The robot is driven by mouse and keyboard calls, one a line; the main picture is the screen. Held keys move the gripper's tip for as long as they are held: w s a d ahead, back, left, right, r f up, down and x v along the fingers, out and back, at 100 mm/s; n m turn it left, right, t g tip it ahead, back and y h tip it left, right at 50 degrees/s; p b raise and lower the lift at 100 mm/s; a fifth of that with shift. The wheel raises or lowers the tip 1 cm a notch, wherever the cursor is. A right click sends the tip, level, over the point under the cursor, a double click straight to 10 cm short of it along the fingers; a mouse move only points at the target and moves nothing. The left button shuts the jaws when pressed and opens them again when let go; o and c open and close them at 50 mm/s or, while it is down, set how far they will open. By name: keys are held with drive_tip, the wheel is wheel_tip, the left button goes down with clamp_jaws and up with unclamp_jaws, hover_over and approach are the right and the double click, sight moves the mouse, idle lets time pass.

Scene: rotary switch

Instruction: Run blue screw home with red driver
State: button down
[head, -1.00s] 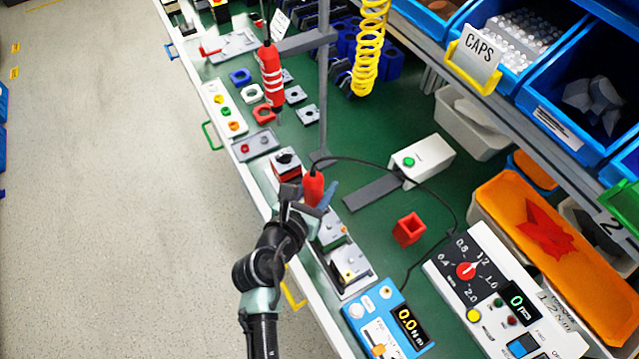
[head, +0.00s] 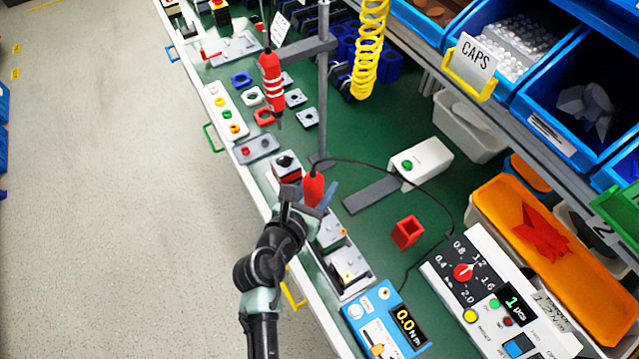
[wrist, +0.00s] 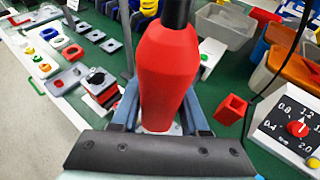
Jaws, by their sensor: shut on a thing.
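The red driver (head: 313,188) stands roughly upright in my gripper (head: 313,202), with a black cable running from its top. In the wrist view the plain red driver body (wrist: 168,75) fills the middle, with my gripper's fingers (wrist: 158,118) on both sides of it. My gripper is shut on the driver, above the row of fixtures (head: 333,232) along the bench's front edge. The driver's tip and the blue screw are hidden behind the driver and my gripper.
A controller (head: 497,290) with a dial reads 1 pcs. A blue torque meter (head: 385,325) reads 0.0 Nm. A striped red driver (head: 271,78) hangs near a grey post (head: 323,100). A red square holder (head: 407,232) stands on the green bench, with clear surface around it.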

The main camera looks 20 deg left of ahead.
drive_tip(key=shift+r+p, duration=1.65)
drive_tip(key=shift+r, duration=0.15)
